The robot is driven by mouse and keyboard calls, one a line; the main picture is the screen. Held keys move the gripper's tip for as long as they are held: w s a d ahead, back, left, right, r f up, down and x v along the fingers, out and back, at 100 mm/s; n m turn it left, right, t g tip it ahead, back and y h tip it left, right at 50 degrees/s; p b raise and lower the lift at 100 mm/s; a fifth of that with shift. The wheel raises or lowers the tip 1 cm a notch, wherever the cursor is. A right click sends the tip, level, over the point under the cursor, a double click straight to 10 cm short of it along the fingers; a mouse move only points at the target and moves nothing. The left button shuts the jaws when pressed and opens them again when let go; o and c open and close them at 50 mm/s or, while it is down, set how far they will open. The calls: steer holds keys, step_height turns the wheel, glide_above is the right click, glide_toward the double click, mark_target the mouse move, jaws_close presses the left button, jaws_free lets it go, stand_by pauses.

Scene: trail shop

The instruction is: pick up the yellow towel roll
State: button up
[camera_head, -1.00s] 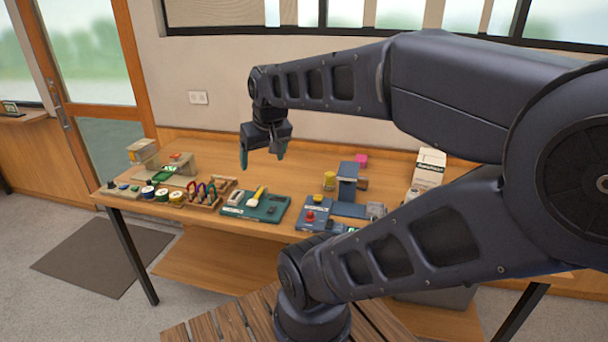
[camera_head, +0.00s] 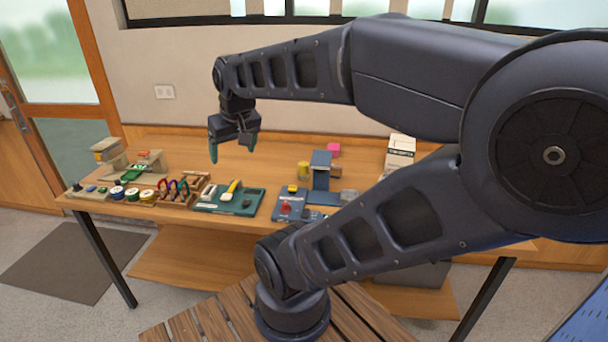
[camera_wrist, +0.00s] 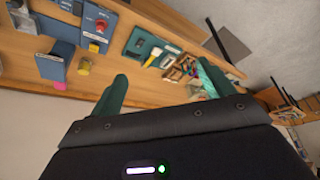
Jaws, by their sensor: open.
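A small upright yellow cylinder (camera_head: 304,170), which looks like the yellow towel roll, stands on the wooden table left of a blue stand. It also shows in the wrist view (camera_wrist: 84,67), near the blue block at upper left. My gripper (camera_head: 233,148) hangs above the table with its two green fingers apart and nothing between them. In the head view it is left of the roll and higher. In the wrist view the fingers (camera_wrist: 163,75) are to the right of the roll and apart from it.
The blue stand (camera_head: 320,178) is close beside the roll, with a pink block (camera_head: 333,150) behind. A green tray (camera_head: 249,201) with tools, a rack of coloured loops (camera_head: 184,191) and several spools are to the left. A white box (camera_head: 401,149) stands at right.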

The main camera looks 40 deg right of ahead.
steer(key=shift+c, duration=0.2)
steer(key=shift+c, duration=1.1)
